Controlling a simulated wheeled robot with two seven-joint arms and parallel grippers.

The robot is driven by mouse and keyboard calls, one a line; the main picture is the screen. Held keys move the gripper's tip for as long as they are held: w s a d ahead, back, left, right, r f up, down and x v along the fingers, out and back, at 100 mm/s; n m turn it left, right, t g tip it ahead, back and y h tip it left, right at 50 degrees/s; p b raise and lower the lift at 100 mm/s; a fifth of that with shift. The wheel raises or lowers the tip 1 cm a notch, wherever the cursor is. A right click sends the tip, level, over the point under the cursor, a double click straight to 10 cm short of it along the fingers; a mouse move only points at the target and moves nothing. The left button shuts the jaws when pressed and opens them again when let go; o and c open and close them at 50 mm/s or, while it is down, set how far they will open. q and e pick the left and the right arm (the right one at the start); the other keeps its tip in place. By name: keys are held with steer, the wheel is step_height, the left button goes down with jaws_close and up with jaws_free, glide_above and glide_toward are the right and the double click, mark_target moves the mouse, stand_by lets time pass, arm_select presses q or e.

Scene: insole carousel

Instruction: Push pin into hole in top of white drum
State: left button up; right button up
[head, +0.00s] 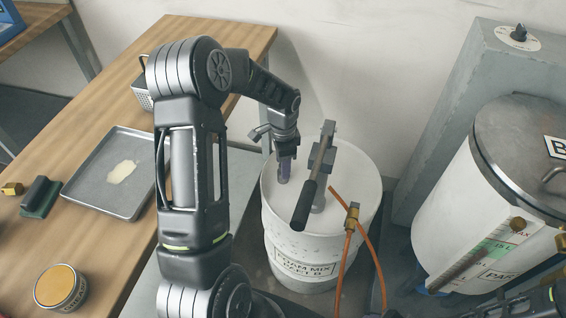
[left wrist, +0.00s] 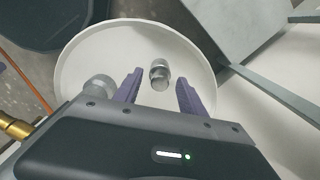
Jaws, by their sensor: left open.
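The white drum (head: 285,235) stands on the floor right of the table, with a "FOAM MIX" label on its side. Its round white top also shows in the left wrist view (left wrist: 205,65). My left gripper (head: 284,178) is over the left part of the drum's top, pointing down. In the left wrist view my left gripper (left wrist: 157,82) is open, with a short metal cylinder, apparently the pin (left wrist: 160,70), standing on the top between its fingers without visible contact. The gripper hides the pin in the head view. I cannot see the hole. My right gripper is not in view.
A black-handled lever (head: 306,203) stands on the drum's top just right of my left gripper. Orange hoses (head: 347,245) with a brass fitting run in front. A large lidded tank (head: 450,205) is at the right. A table (head: 100,240) with a metal tray (head: 92,192) is at the left.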

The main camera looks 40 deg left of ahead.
arm_select(q)
steer(key=shift+r, duration=0.1)
step_height(320, 180, up, 8)
steer(key=shift+f, duration=0.2)
stand_by(0.3)
steer(key=shift+c, duration=0.6)
